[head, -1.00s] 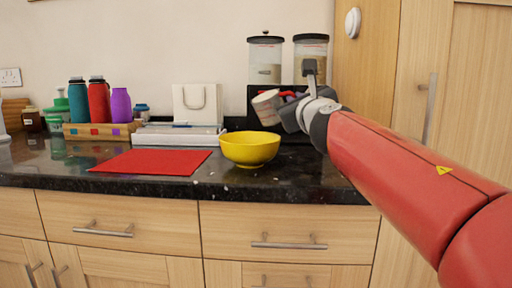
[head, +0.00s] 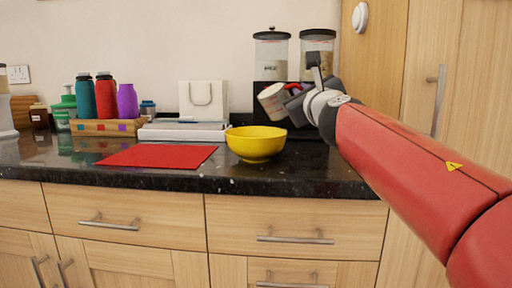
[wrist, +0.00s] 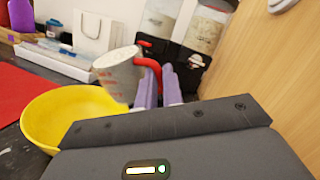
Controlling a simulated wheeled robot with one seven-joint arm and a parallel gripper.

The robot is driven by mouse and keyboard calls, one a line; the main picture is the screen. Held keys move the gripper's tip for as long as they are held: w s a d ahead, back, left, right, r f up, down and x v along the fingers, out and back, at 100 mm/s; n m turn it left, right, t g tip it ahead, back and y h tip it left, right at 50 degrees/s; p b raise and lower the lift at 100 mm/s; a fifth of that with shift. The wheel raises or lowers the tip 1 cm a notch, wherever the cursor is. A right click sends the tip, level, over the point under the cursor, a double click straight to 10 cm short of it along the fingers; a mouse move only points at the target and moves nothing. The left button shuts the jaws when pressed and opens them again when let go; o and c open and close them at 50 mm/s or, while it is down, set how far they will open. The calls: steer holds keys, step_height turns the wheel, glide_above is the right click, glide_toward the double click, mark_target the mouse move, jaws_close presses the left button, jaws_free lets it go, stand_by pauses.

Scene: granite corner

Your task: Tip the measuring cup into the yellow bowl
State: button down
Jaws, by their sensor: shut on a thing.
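The measuring cup (head: 272,101) is a pale, see-through cup with a red handle. My gripper (head: 296,92) is shut on its red handle and holds it tilted a little to the left, above and right of the bowl. In the wrist view the cup (wrist: 117,73) is ahead of my gripper (wrist: 160,84), with the handle between the two purple-grey fingers. The yellow bowl (head: 256,144) stands upright on the dark counter near its front edge. In the wrist view the bowl (wrist: 50,118) is at the lower left, partly hidden by my gripper's body. What the cup holds is hard to make out.
A red mat (head: 157,156) lies left of the bowl. Behind are a white box (head: 184,133), a white bag (head: 202,99), bottles in a wooden holder (head: 104,128), and two dispensers (head: 271,57) on a black stand. A wooden cabinet (head: 382,50) closes the right side.

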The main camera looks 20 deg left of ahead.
steer(key=shift+s+r+n+b, duration=0.1)
steer(key=shift+r+n+b, duration=0.1)
steer(key=shift+n+b, duration=0.35)
steer(key=shift+a+n+y+b, duration=0.15)
steer(key=shift+n+y+b, duration=0.25)
steer(key=shift+n+b, duration=0.3)
steer(key=shift+s+r+n, duration=0.1)
steer(key=shift+r+n, duration=0.05)
steer(key=shift+n, duration=0.1)
stand_by(0.3)
steer(key=shift+s+a+n+b, duration=0.1)
steer(key=shift+n+b, duration=0.3)
steer(key=shift+b, duration=0.3)
steer(key=shift+a+r+n+y+b, duration=0.1)
steer(key=shift+n+y+b, duration=0.2)
steer(key=shift+n+y, duration=0.2)
steer(key=shift+s+a+n+b, duration=0.1)
steer(key=shift+n+b, duration=0.3)
steer(key=shift+b, duration=0.15)
steer(key=shift+s+a+n+y+b, duration=0.15)
steer(key=shift+n+y+b, duration=0.15)
steer(key=shift+n+b, duration=0.15)
steer(key=shift+n+b, duration=0.45)
steer(key=shift+s+a+n+g+y+b, duration=0.3)
steer(key=shift+n+y+b, duration=0.2)
steer(key=shift+n+b, duration=0.25)
